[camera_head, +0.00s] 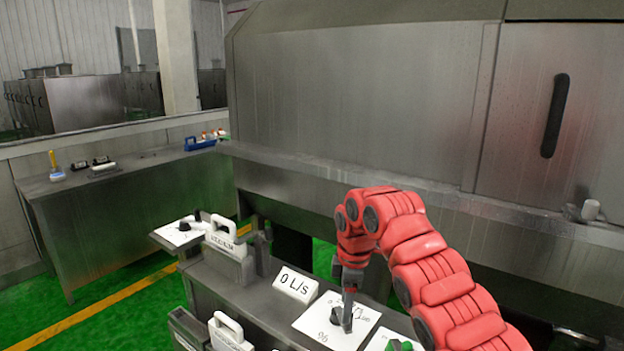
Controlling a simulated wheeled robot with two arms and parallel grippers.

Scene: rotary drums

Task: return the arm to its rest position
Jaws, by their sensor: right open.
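My right arm is red and comes in from the lower right, bent over the control bench (228,285). My right gripper (347,312) points down at a black knob (337,317) on a white dial plate (362,324). Its jaws are open and stand right at the knob. I cannot tell whether they touch it or only stand beside it. Part of the knob and plate is hidden by the gripper. My left gripper is not in view.
A "0 L/s" sign (296,284) and a white-handled block (225,238) stand left of the gripper. A green knob (398,346) is at the bottom edge. The large steel drum housing (360,100) stands behind.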

